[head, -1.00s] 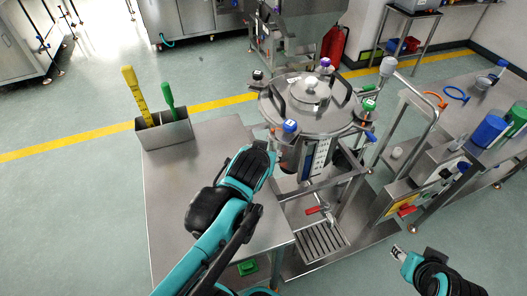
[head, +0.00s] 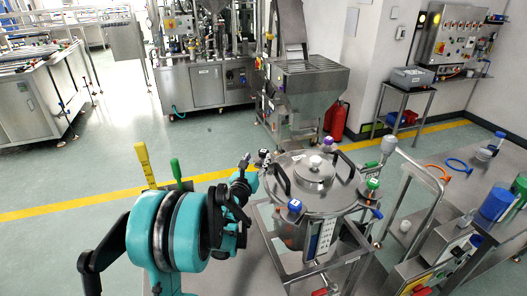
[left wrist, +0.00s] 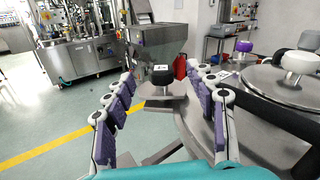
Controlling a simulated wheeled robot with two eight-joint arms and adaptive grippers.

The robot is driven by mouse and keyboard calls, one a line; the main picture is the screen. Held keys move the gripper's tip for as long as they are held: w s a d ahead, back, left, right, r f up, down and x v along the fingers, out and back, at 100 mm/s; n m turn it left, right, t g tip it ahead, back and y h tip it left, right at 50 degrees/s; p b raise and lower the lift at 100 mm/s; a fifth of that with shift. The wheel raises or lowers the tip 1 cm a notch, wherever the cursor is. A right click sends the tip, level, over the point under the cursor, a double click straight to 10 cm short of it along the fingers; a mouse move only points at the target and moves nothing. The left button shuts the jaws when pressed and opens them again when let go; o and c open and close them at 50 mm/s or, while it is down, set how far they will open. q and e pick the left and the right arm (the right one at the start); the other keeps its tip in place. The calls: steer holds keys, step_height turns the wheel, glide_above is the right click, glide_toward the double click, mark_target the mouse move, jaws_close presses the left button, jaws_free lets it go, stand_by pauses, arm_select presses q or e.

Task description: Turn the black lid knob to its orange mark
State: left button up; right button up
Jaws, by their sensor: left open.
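The black lid knob (head: 263,154) sits on the far left rim of the round steel vessel lid (head: 318,200). In the left wrist view the black knob (left wrist: 162,76), with a white patch on its face, stands ahead between my fingers. My left gripper (head: 248,164) is beside the lid's left edge, close to the knob. Its purple-padded fingers (left wrist: 166,74) are spread, with a gap on both sides of the knob. I cannot tell whether the fingertips reach alongside it. I cannot make out an orange mark. My right gripper is not in view.
Blue (head: 294,206), green (head: 373,184) and purple (head: 328,142) knobs sit around the lid rim. A black handle (left wrist: 265,107) arches over the lid to the right of my fingers. A steel hopper machine (head: 303,85) stands behind.

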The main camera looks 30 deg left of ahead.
mark_target(262, 154)
arm_select(q)
steer(key=shift+w+a+f+m+h, duration=0.15)
steer(key=shift+f+m, duration=0.25)
steer(key=shift+m, duration=0.2)
steer(key=shift+w+f+m+h, duration=0.15)
steer(key=shift+f+m, duration=0.2)
steer(key=shift+m, duration=0.25)
steer(key=b+x, duration=0.1)
steer(key=x, duration=0.5)
steer(key=shift+f+b, duration=0.1)
steer(key=shift+b, duration=0.2)
steer(key=shift+x, duration=0.8)
steer(key=c, duration=1.2)
